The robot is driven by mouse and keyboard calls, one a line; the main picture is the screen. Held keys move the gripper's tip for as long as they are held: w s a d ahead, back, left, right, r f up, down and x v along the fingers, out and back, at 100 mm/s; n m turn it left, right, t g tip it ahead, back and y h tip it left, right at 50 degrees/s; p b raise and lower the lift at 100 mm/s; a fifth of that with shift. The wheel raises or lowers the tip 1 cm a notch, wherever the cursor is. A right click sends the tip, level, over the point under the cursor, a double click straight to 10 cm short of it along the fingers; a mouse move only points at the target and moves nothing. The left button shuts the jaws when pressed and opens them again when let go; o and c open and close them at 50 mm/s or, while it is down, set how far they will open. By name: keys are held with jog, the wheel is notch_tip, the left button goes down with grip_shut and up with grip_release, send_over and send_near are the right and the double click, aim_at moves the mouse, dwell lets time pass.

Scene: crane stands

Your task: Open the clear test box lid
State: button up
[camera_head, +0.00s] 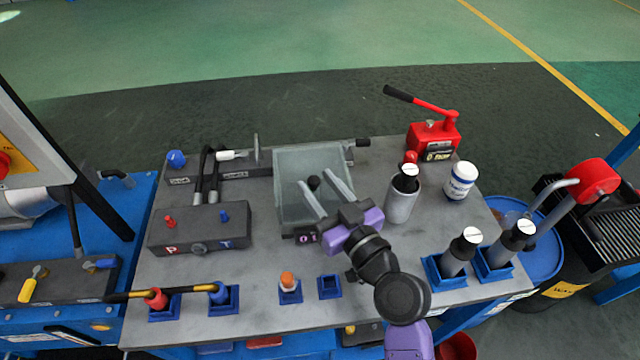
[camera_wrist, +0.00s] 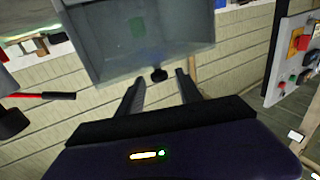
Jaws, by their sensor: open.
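The clear test box (camera_head: 290,217) is a greyish see-through box near the middle of the bench. Its lid (camera_head: 298,160) is a translucent panel with a small black knob (camera_head: 313,183). I cannot tell whether the lid is fully down. My gripper (camera_head: 316,179) reaches in from the front right, its two fingers apart and empty, with the knob near the fingertips. In the wrist view, the lid (camera_wrist: 140,35) fills the top and the knob (camera_wrist: 159,75) shows between and slightly beyond the fingertips (camera_wrist: 159,78). Contact is not visible.
A grey block with hoses (camera_head: 200,230) stands left of the box. A grey cup (camera_head: 401,203), a white jar (camera_head: 460,181) and a red hand pump (camera_head: 433,138) stand to the right. Blue holders (camera_head: 330,287) line the front edge. Bare bench shows front left of the box.

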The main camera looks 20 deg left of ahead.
grip_shut()
dwell(1.4)
